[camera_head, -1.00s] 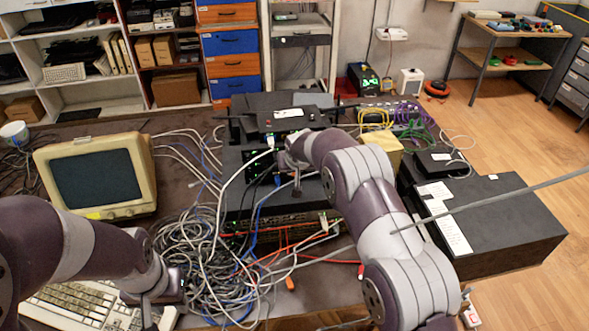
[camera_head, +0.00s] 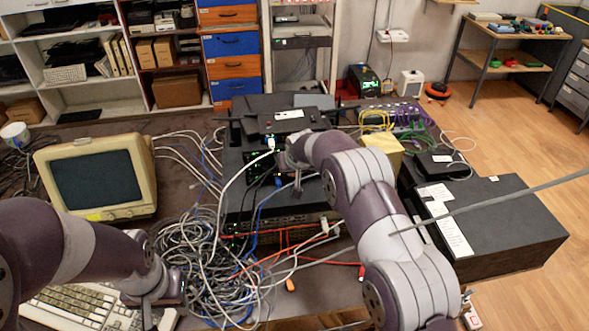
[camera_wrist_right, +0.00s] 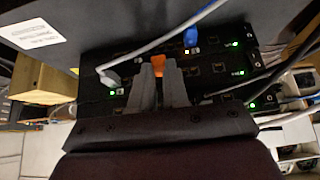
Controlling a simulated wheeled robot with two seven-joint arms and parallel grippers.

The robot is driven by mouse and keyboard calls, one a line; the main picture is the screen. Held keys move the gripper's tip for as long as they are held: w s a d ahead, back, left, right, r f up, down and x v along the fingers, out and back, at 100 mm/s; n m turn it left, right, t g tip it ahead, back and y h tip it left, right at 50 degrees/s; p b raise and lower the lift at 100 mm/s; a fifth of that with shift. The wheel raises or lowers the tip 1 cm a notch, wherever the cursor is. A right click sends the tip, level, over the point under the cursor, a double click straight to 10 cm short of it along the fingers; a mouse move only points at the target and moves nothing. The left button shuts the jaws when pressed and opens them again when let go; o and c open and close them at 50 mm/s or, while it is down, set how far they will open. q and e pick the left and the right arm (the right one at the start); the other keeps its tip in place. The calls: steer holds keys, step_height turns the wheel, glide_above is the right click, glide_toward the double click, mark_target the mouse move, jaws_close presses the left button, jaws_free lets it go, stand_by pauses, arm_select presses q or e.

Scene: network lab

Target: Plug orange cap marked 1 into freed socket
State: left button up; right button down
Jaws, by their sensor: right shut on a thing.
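In the right wrist view, my right gripper (camera_wrist_right: 158,78) is shut on an orange cap (camera_wrist_right: 158,64) that shows between its fingertips. The cap is at the dark port panel (camera_wrist_right: 205,70) of a network device. I cannot tell whether it is inside a socket, and no number is legible on it. A blue plug (camera_wrist_right: 190,38) and a grey plug (camera_wrist_right: 110,78) sit in the panel nearby. In the head view, my right arm mostly hides that gripper at the device stack (camera_head: 245,205). My left gripper (camera_head: 160,308) is over the keyboard; its finger gap is unclear.
Tangled grey cables (camera_head: 200,255) lie left of the stack. A small orange piece (camera_head: 290,285) lies at the table front. An old monitor (camera_head: 97,178) stands at left, a yellow box (camera_head: 382,150) and a black case (camera_head: 495,225) at right. Green lights glow on the panel.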

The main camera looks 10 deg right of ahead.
steer(key=shift+w, duration=0.75)
stand_by(0.8)
steer(key=c, duration=1)
jaws_free()
steer(key=shift+c, duration=0.2)
steer(key=shift+s+r+b, duration=0.25)
steer(key=shift+r+b, duration=0.05)
steer(key=shift+r, duration=0.15)
steer(key=b+v, duration=0.3)
steer(key=v, duration=0.8)
steer(key=shift+s+r, duration=0.15)
steer(key=shift+r, duration=0.15)
